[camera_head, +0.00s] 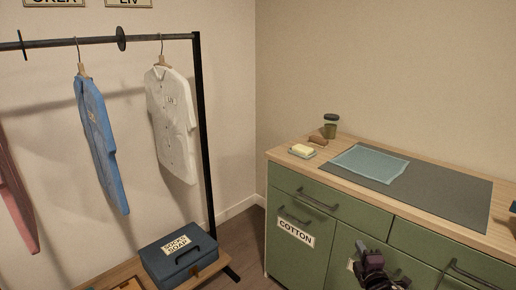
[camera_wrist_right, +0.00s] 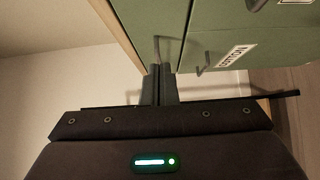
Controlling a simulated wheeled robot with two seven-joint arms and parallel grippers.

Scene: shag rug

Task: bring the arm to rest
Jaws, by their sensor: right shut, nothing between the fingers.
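My right gripper (camera_head: 372,264) is low in the head view, in front of the green cabinet (camera_head: 326,252). It is dark and partly cut off by the bottom edge. In the right wrist view its two fingers (camera_wrist_right: 160,84) are together, with nothing between them. The green cabinet front (camera_wrist_right: 225,30) is beyond the fingertips in that view. I cannot tell the exact gap between fingers and cabinet. My left gripper is not in view.
The cabinet has bar handles (camera_head: 295,214) and a COTTON label (camera_head: 295,231). On its top are a grey mat (camera_head: 440,196), a folded blue-green cloth (camera_head: 370,163), a butter-coloured block (camera_head: 302,149) and a cup (camera_head: 330,127). A clothes rack (camera_head: 203,130) and blue box (camera_head: 180,262) stand left.

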